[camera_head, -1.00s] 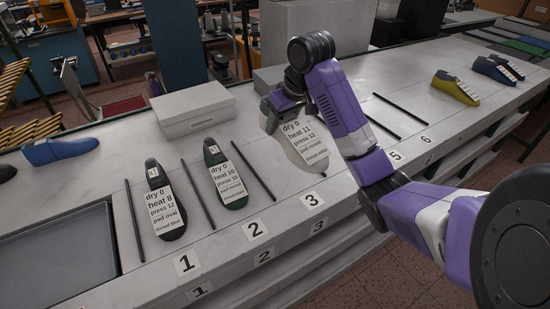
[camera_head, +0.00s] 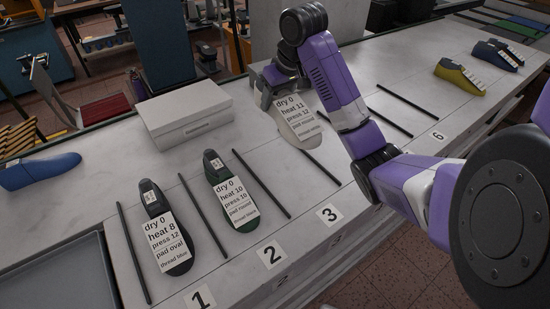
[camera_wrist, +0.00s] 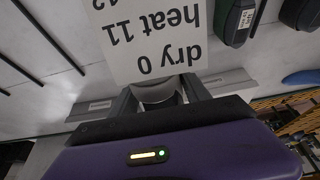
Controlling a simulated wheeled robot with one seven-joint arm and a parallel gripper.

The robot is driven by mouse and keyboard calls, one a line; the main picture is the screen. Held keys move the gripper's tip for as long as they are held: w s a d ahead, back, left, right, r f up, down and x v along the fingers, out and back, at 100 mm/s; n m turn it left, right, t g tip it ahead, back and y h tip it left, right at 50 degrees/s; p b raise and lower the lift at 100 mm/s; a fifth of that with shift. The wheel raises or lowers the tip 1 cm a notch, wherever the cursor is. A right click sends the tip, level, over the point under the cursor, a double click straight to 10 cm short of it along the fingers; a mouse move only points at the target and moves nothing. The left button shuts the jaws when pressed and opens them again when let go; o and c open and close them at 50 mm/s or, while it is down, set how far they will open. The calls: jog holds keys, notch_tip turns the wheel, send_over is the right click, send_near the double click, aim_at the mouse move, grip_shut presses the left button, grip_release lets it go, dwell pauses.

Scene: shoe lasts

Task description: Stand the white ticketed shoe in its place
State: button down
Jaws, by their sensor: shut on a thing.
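The white shoe (camera_head: 304,134) carries a large ticket reading dry 0, heat 11, press 12, pad round. My gripper (camera_head: 266,86) is shut on its heel end, at the far side, and the toe points toward the bench front. In the wrist view the pale heel (camera_wrist: 155,93) sits between the fingers, with the upside-down ticket (camera_wrist: 150,35) beyond. The shoe overlaps the far part of a black divider rod (camera_head: 323,166), right of the number 3 label (camera_head: 330,214). I cannot tell whether it touches the bench.
Dark ticketed shoe (camera_head: 165,232) and green ticketed shoe (camera_head: 232,192) stand between rods at the left. A white box (camera_head: 186,113) is behind them. A blue shoe (camera_head: 40,171) and grey tray (camera_head: 62,275) are far left. Yellow shoe (camera_head: 460,76) and navy shoe (camera_head: 494,55) stand far right.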

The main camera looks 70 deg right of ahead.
notch_tip(320, 180, down, 15)
jog(key=b, duration=0.7)
jog(key=shift+w+d+r, duration=0.1)
jog(key=shift+r, duration=0.05)
jog(key=shift+f, duration=2.55)
jog(key=c, duration=0.5)
grip_release()
jog(key=shift+f, duration=0.1)
jog(key=p+v, duration=0.4)
jog(key=v, duration=0.8)
